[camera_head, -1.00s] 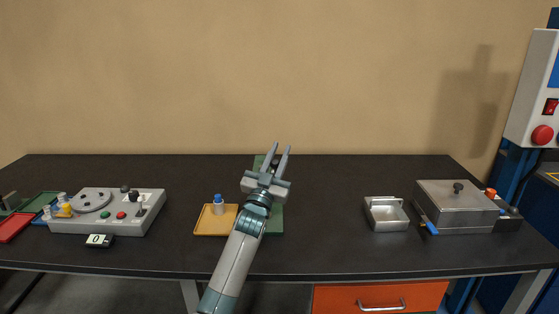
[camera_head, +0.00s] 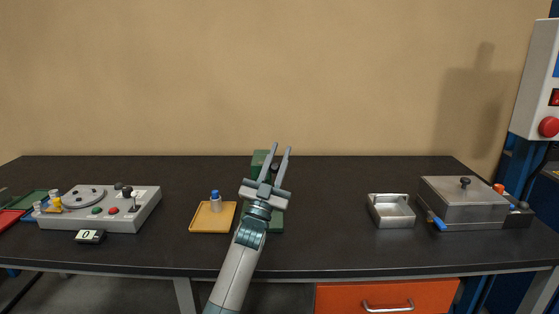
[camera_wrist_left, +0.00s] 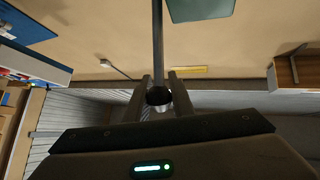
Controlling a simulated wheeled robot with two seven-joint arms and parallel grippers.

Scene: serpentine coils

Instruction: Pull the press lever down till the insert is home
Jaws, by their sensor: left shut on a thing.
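My left gripper (camera_head: 280,150) stands in front of the green press (camera_head: 258,161) at the middle of the bench and hides most of it. In the left wrist view, its two fingers (camera_wrist_left: 158,92) are shut on the dark round knob (camera_wrist_left: 158,97) of the press lever. The lever's thin rod (camera_wrist_left: 157,45) runs from the knob to the top edge of that view. A green part (camera_wrist_left: 200,8) shows beside the rod there. The insert is hidden. My right gripper is not in view.
A yellow tray (camera_head: 200,224) with a blue-capped bottle (camera_head: 215,201) lies just left of my arm. A grey control box (camera_head: 140,213) stands further left. A metal bin (camera_head: 391,211) and a lidded steel box (camera_head: 463,203) are on the right. The bench between my arm and the bin is clear.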

